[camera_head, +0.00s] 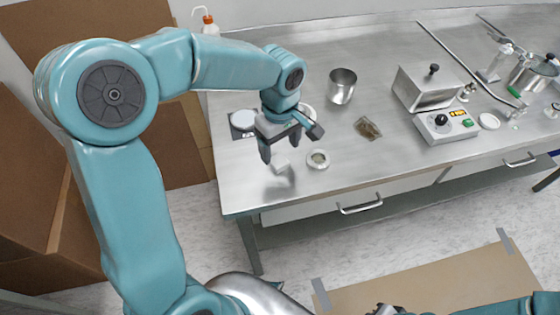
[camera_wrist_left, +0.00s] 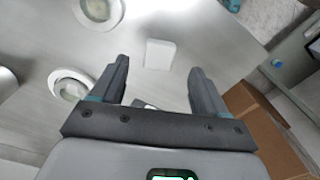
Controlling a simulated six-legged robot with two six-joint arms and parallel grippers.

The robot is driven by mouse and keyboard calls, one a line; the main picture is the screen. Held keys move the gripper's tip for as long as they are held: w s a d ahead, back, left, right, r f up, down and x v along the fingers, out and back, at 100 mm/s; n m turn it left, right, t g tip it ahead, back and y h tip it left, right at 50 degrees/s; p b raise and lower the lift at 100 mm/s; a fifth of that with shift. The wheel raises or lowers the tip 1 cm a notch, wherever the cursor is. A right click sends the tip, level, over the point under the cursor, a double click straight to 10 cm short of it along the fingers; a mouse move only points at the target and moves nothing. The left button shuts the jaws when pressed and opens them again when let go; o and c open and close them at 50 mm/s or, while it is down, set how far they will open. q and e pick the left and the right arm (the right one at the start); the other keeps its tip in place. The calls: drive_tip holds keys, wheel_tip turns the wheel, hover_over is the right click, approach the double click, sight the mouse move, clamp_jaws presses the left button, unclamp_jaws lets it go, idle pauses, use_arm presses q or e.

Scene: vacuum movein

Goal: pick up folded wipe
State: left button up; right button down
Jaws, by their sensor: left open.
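The folded wipe, a small white square (camera_head: 281,166), lies flat on the steel bench near its front left edge. In the left wrist view the wipe (camera_wrist_left: 160,54) shows between and just beyond the fingertips. My left gripper (camera_head: 290,143) is open and empty above the bench, with its fingers pointing down toward the wipe, apart from it. In the wrist view its two fingers (camera_wrist_left: 159,68) are spread wider than the wipe. My right arm shows only at the bottom right edge, and the end of its gripper (camera_head: 387,310) is mostly cut off.
A small round dish (camera_head: 318,160) sits just right of the wipe. A white round item (camera_head: 243,120) is to the left. A steel beaker (camera_head: 342,86), a brown packet (camera_head: 368,129) and a control box (camera_head: 446,124) stand farther right. Cardboard boxes (camera_head: 185,135) are left of the bench.

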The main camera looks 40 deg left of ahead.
sight(278, 161)
use_arm(q)
drive_tip(key=f, duration=0.4)
drive_tip(key=shift+a+f, duration=0.3)
drive_tip(key=shift+f, duration=0.05)
drive_tip(key=shift+w+f, duration=0.1)
drive_tip(key=shift+f, duration=0.25)
drive_tip(key=shift+r, duration=0.1)
drive_tip(key=shift+c, duration=0.6)
drive_tip(key=c, duration=1.1)
drive_tip(key=shift+r, duration=0.1)
wheel_tip(278, 161, up, 20)
drive_tip(key=shift+f+p, duration=0.1)
drive_tip(key=shift+p, duration=0.8)
